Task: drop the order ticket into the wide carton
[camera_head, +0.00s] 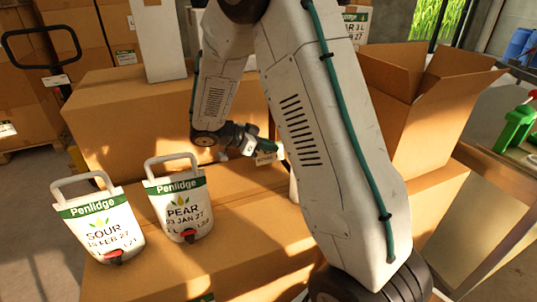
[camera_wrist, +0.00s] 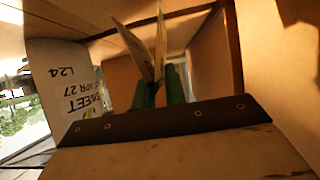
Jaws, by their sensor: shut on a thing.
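The order ticket (camera_wrist: 140,48) is a pale folded card. It stands up from between the green fingers of my gripper (camera_wrist: 160,88) in the wrist view. My gripper (camera_head: 268,148) is shut on it, and a small pale bit of the ticket (camera_head: 265,159) shows in the head view. The gripper is above the cardboard boxes at mid-picture, left of the wide carton. The wide carton (camera_head: 428,135) stands at the right with its top flaps open. My arm hides part of its left side, and its inside floor is hidden.
Two white pouches with handles, SOUR (camera_head: 103,232) and PEAR (camera_head: 182,212), stand on the boxes at left. A SWEET pouch (camera_wrist: 60,85) shows upside down in the wrist view. A large closed box (camera_head: 120,115) is behind. Green items (camera_head: 517,127) stand far right.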

